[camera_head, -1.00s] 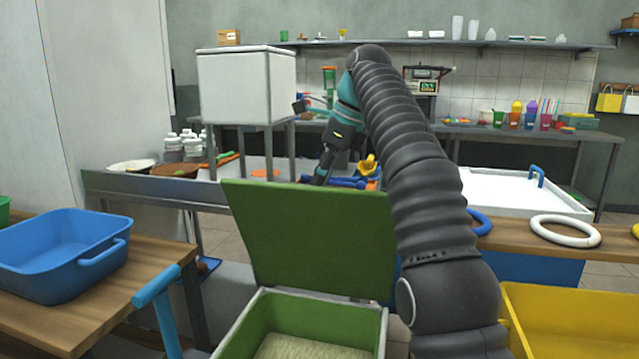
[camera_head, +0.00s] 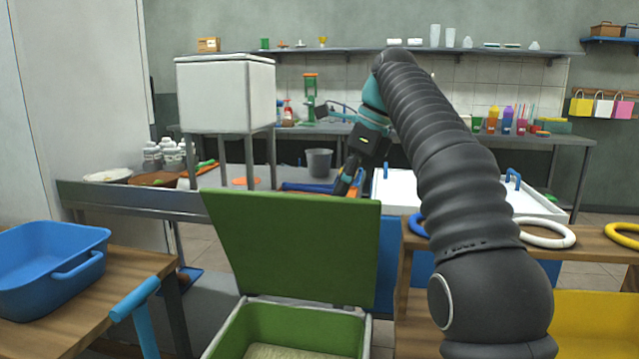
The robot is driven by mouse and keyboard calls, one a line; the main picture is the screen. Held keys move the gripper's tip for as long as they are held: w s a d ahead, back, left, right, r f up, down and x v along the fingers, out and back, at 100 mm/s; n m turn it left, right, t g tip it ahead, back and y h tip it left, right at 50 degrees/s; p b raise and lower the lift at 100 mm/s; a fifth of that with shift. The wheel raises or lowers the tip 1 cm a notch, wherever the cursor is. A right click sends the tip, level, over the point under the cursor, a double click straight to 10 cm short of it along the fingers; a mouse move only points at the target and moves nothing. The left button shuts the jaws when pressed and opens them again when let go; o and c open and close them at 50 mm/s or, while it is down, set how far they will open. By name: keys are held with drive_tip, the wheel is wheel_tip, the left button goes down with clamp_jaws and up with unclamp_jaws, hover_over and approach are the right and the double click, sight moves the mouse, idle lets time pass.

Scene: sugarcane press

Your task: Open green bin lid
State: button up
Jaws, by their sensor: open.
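The green bin (camera_head: 358,328) stands at the bottom middle of the head view, with a pale layer visible inside. Its green lid (camera_head: 290,245) is raised and stands up behind the opening, leaning slightly back. My gripper (camera_head: 348,182) is beyond the lid, near its upper right edge, pointing down. Its fingertips are small and partly hidden behind the lid and arm. It holds nothing that I can see. I cannot tell whether it touches the lid.
A blue basin (camera_head: 50,265) sits on the wooden table at the left. A white box on legs (camera_head: 225,95) stands behind. A white tray (camera_head: 540,205), rings (camera_head: 545,233) and a yellow bin (camera_head: 600,315) are at the right.

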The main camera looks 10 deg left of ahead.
drive_tip(key=shift+s+d, duration=0.15)
drive_tip(key=shift+d, duration=2)
